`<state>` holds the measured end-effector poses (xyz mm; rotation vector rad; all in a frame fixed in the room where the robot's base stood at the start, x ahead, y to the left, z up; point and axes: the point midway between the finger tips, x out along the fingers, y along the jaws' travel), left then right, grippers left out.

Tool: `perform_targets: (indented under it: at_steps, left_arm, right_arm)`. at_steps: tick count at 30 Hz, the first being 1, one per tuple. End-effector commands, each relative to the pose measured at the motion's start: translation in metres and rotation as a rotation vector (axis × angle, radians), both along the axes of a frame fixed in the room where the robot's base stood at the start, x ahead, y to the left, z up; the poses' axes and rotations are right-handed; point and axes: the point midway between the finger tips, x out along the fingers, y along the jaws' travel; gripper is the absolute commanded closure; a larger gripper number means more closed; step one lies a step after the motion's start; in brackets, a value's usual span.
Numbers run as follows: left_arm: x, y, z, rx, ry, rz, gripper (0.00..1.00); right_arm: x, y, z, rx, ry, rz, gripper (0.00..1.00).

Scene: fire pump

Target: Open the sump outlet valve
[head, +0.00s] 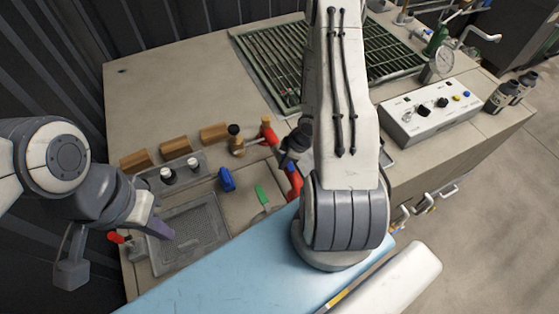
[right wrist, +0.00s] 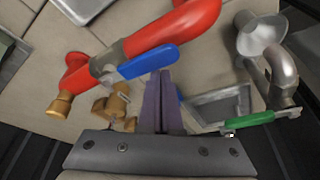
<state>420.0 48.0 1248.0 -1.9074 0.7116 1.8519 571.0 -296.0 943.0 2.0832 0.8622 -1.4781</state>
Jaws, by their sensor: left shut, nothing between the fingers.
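In the right wrist view, a valve with a blue lever (right wrist: 148,62) sits on a thick red pipe (right wrist: 178,28). A green lever (right wrist: 247,118) shows beside a grey bent pipe (right wrist: 284,75). No label tells me which is the sump outlet valve. My right gripper (right wrist: 160,78) has its purple fingers together, just below the blue lever; contact is unclear. In the head view my right arm hides these fingers. A blue handle (head: 227,179) and a green handle (head: 262,196) show there. My left gripper (head: 160,229) is shut and empty over the grated tray.
The grated sump tray (head: 187,243) is at the front left, with a red handle (head: 115,237) beside it. Wooden blocks (head: 174,147) line the bench behind.

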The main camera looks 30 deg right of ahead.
Motion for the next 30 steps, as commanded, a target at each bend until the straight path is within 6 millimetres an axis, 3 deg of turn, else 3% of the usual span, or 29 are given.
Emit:
perform_targets:
  at_steps: [21, 30]
  left_arm:
    - [0.0, 0.0, 0.0032, 0.0, 0.0, -0.001, 1.0]
    - [0.0, 0.0, -0.0039, 0.0, 0.0, 0.0, 1.0]
  right_arm:
    - [-0.0047, -0.0109, -0.0002, -0.003, 0.005, -0.009, 1.0]
    - [-0.0042, -0.0036, -0.0026, -0.003, 0.005, -0.01, 1.0]
